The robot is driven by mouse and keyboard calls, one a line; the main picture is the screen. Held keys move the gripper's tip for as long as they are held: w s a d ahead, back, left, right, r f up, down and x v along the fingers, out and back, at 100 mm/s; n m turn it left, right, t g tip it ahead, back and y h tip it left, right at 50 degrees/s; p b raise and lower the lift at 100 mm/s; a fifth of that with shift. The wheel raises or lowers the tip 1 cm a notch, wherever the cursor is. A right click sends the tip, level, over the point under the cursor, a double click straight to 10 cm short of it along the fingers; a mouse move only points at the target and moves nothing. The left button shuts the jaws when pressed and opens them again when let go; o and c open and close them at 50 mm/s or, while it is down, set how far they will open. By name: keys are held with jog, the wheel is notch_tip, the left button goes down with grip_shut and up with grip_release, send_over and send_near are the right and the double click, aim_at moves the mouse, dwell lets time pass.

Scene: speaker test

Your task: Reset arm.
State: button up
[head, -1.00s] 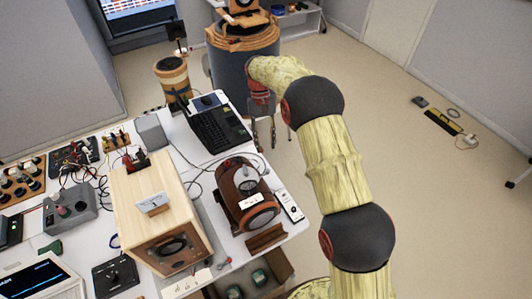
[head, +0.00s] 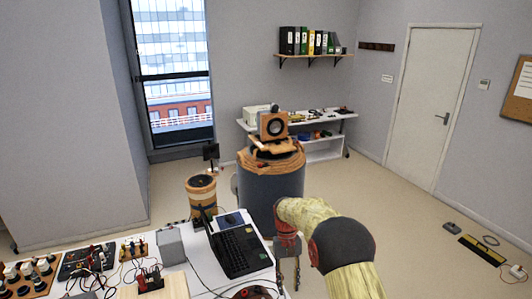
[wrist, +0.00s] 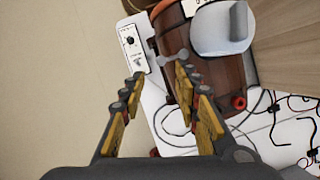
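My gripper (head: 288,278) hangs at the end of my yellowish arm, just right of the black laptop-like device (head: 238,250) and near the table's right edge. In the wrist view, my gripper (wrist: 160,80) has its two yellow-padded fingers apart, with nothing held between them. Below it lie the white table (wrist: 165,138), a brown wooden device with a grey part (wrist: 222,28), and a white panel with a black knob (wrist: 131,42). My arm is bent, and its lower part is cut off by the head view's bottom edge.
Wired instruments (head: 85,262) crowd the table at lower left. Behind it stand a blue-grey drum (head: 270,190) carrying a wooden speaker (head: 273,124), and a smaller banded cylinder (head: 201,192). A white shelf unit (head: 325,150) stands behind. Floor (head: 400,210) at right is mostly clear.

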jog(key=s+d+r+t+b, duration=0.3)
jog(key=s+r+b, duration=0.1)
jog(key=s, duration=0.7)
jog(key=s+d+r+m+t+b, duration=0.1)
jog(key=s+d+r+t+b, duration=0.2)
jog(key=s, duration=0.9)
jog(key=s+d+r+t+b, duration=0.3)
jog(key=s+d+r+b, duration=0.2)
jog(key=s, duration=0.6)
jog(key=shift+s+r+t+b, duration=0.3)
jog(key=shift+r+t, duration=0.1)
jog(key=shift+r, duration=0.8)
